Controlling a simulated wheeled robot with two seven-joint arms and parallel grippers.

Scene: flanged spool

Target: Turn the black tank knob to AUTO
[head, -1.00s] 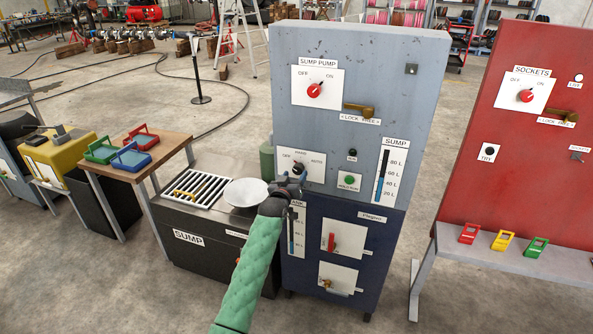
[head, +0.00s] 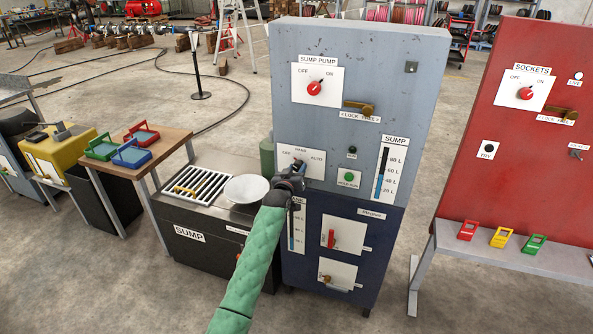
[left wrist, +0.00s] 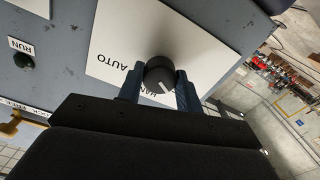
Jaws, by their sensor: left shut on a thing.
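The black tank knob (left wrist: 159,74) sits on a white plate (left wrist: 196,45) on the grey cabinet front. In the left wrist view its white mark points to the lower right, away from the AUTO label at its left. The HAND label below it is partly hidden by my gripper. My left gripper (left wrist: 158,88) is shut on the knob, one finger on each side. In the head view my left gripper (head: 297,171) covers most of the knob, below the OFF, HAND and AUTO labels. My right gripper is not in view.
The green HOLD RUN button (head: 348,177) and SUMP gauge (head: 383,172) are right of the plate. The red SUMP PUMP knob (head: 314,88) is above. The red SOCKETS panel (head: 480,140) is at right.

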